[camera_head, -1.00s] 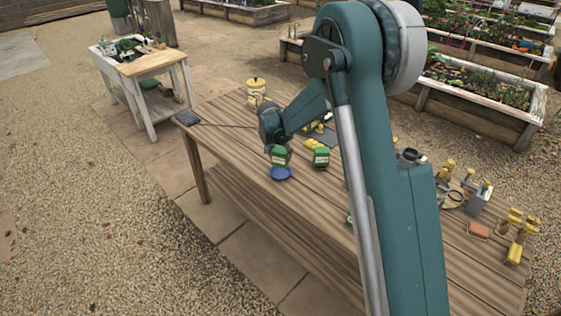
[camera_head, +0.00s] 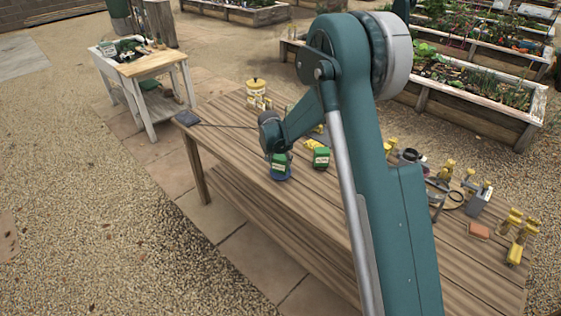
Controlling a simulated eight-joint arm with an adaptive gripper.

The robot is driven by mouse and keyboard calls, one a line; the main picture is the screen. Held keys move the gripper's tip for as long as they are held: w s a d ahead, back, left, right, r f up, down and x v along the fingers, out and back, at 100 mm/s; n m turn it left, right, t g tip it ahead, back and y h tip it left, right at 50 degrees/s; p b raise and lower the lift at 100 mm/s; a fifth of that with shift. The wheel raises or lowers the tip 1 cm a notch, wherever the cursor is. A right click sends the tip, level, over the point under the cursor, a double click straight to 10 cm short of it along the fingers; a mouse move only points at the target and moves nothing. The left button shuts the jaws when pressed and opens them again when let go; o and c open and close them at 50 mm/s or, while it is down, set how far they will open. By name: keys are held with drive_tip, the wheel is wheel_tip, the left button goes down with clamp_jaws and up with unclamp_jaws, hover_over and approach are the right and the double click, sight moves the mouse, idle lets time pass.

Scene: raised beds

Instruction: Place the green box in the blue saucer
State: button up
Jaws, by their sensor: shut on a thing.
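A green box with a pale label (camera_head: 279,163) is held at the end of my gripper (camera_head: 277,150). My gripper is shut on it, though the fingers are small and partly hidden. The box stands over the blue saucer (camera_head: 281,179), whose rim shows around the lower part of the box. I cannot tell whether the box touches the saucer. A second green box (camera_head: 321,158) stands on the wooden table to the right of the saucer.
An orange block (camera_head: 479,230) lies near the right end. My arm hides the table's middle.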

drive_tip(key=shift+f+b, duration=0.5)
drive_tip(key=shift+f, duration=0.1)
drive_tip(key=o, duration=0.9)
drive_tip(key=shift+r, duration=0.2)
drive_tip(key=shift+r+p, duration=0.65)
drive_tip(key=v, duration=1.1)
drive_tip(key=shift+s+r, duration=0.25)
drive_tip(key=shift+s, duration=0.05)
